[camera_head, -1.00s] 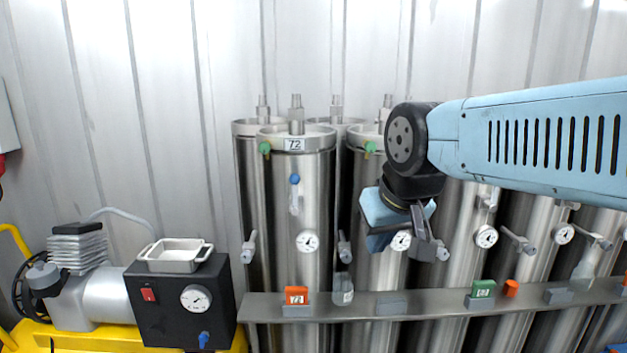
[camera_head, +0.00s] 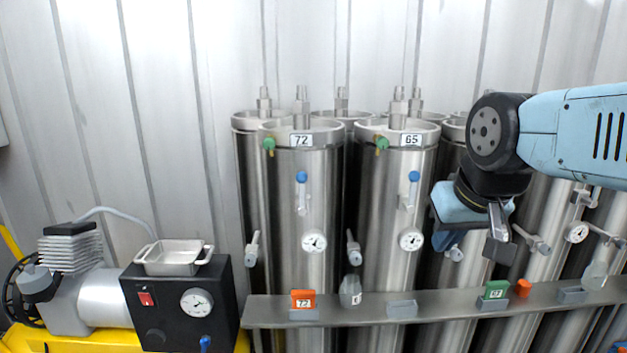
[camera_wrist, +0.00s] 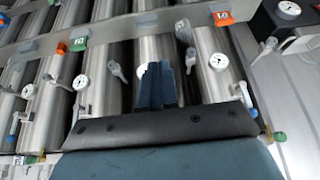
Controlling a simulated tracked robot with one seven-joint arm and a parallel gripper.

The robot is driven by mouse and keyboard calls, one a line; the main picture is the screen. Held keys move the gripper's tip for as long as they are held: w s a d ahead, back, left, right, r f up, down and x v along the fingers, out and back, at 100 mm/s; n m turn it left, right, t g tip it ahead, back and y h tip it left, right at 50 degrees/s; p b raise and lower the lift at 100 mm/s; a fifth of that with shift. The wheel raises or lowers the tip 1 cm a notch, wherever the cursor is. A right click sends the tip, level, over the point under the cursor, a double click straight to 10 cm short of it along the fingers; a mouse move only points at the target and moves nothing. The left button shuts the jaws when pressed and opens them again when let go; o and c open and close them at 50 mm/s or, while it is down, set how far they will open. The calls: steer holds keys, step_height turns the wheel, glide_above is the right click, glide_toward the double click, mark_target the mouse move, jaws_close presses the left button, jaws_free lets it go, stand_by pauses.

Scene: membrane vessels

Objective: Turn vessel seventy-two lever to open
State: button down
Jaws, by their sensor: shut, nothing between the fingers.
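Vessel seventy-two (camera_head: 293,225) is a steel cylinder with a "72" label near its rim, left of centre in the head view. Grey side valves sit low on either side, at left (camera_head: 252,249) and right (camera_head: 353,247). My gripper (camera_head: 500,228) is well to the right of vessel seventy-two, beyond vessel 65, apart from the lever. In the wrist view its fingers (camera_wrist: 157,84) are together and empty; the vessels show upside down, with an orange "72" tag at upper right.
Vessel 65 (camera_head: 393,230) stands between my gripper and vessel seventy-two, with its own blue-knobbed lever (camera_head: 412,190). A shelf rail (camera_head: 360,312) with an orange "72" tag (camera_head: 303,298) crosses in front. A black pump box (camera_head: 180,300) stands at left.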

steer(key=w+a+r+g+y, duration=0.25)
steer(key=w+r, duration=0.35)
steer(key=w, duration=0.6)
steer(key=g+y, duration=0.2)
steer(key=g, duration=0.1)
glide_toward(302, 194)
steer(key=shift+w+f, duration=0.15)
steer(key=shift+f, duration=1.3)
steer(key=shift+w+f, duration=0.2)
steer(key=shift+f, duration=1.25)
steer(key=shift+a, duration=0.1)
steer(key=shift+a+r+h, duration=0.2)
steer(key=shift+a+h, duration=0.35)
steer(key=shift+a, duration=0.35)
